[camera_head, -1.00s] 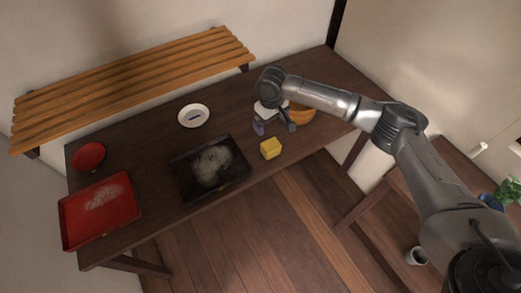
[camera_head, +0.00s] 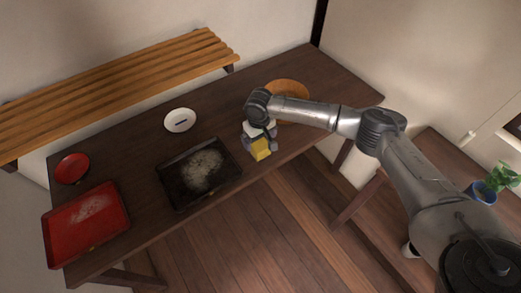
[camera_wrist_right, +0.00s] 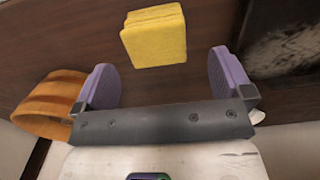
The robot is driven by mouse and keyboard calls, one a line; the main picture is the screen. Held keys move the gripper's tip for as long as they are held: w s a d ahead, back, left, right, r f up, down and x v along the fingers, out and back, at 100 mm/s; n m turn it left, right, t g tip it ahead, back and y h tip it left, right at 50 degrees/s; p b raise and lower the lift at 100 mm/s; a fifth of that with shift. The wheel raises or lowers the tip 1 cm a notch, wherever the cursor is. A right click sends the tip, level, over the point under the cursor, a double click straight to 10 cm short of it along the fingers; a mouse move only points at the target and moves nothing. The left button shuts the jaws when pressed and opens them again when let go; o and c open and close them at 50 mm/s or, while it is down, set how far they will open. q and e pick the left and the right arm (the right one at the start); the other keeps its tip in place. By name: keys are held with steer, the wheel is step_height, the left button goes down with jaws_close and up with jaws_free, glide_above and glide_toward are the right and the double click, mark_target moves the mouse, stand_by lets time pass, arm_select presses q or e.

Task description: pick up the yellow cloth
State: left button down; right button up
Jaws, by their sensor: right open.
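The yellow cloth (camera_head: 260,149) is a small, block-like folded piece on the dark table near its front edge, right of the black tray. My right gripper (camera_head: 259,143) is open just above and behind it in the head view. In the right wrist view the cloth (camera_wrist_right: 154,36) lies ahead of the two purple fingers of my right gripper (camera_wrist_right: 166,82), roughly centred between them and apart from both. My left gripper is not in view.
A black tray (camera_head: 166,181) with pale residue is left of the cloth. A wooden bowl (camera_head: 290,88) stands behind my right arm. A white dish (camera_head: 180,120), red bowl (camera_head: 72,168) and red tray (camera_head: 58,245) are farther left. A slatted bench (camera_head: 120,90) runs behind.

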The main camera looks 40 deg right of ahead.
mark_target(261, 145)
step_height(261, 145, down, 5)
steer(key=shift+s+d+f+b, duration=0.1)
steer(key=shift+s+d+b, duration=0.05)
steer(key=shift+b, duration=0.8)
steer(key=shift+c, duration=0.5)
steer(key=c, duration=1)
steer(key=shift+o, duration=0.2)
